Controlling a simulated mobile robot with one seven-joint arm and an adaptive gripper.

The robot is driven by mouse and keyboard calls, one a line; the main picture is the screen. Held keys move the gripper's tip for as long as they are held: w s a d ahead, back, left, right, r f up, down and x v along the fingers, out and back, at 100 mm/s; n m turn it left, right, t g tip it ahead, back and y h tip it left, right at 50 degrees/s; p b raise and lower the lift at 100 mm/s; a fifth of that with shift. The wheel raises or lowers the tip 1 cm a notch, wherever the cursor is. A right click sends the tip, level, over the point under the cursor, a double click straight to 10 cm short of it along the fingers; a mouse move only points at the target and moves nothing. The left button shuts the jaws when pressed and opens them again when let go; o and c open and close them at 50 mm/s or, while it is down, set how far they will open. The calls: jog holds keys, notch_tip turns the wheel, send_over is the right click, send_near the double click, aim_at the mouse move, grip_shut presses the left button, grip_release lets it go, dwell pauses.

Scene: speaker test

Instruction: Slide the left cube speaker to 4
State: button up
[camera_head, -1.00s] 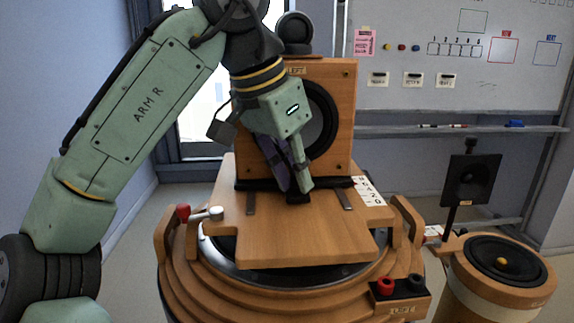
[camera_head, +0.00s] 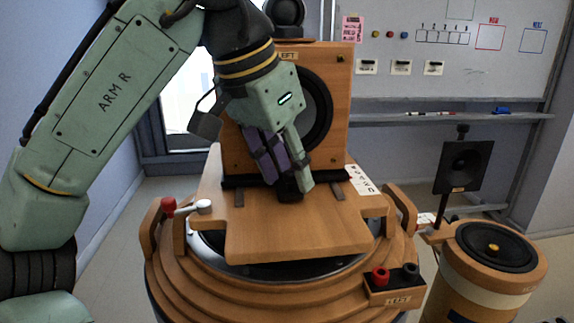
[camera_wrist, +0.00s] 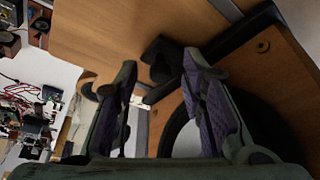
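The left cube speaker (camera_head: 340,120) is a wooden box with a round black driver. It stands upright on a dark base at the back of a wooden board (camera_head: 290,235), its label partly hidden by my arm. A small black knob (camera_head: 289,188) sits at the base's front edge; it also shows in the wrist view (camera_wrist: 159,60). My gripper (camera_head: 292,187) points down in front of the speaker. Its purple-padded fingers (camera_wrist: 160,65) are apart, with the knob at the gap between their tips. A white number strip (camera_head: 361,180) lies right of the speaker; its digits are hard to read.
A red-knobbed lever (camera_head: 185,207) is at the board's left. Red and black terminals (camera_head: 395,277) sit front right. A round speaker (camera_head: 495,247) and a black panel on a stand (camera_head: 463,168) are at right. The board's front is clear.

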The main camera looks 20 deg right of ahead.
jog(key=v, duration=0.7)
jog(key=shift+r, duration=0.2)
jog(key=shift+a, duration=0.1)
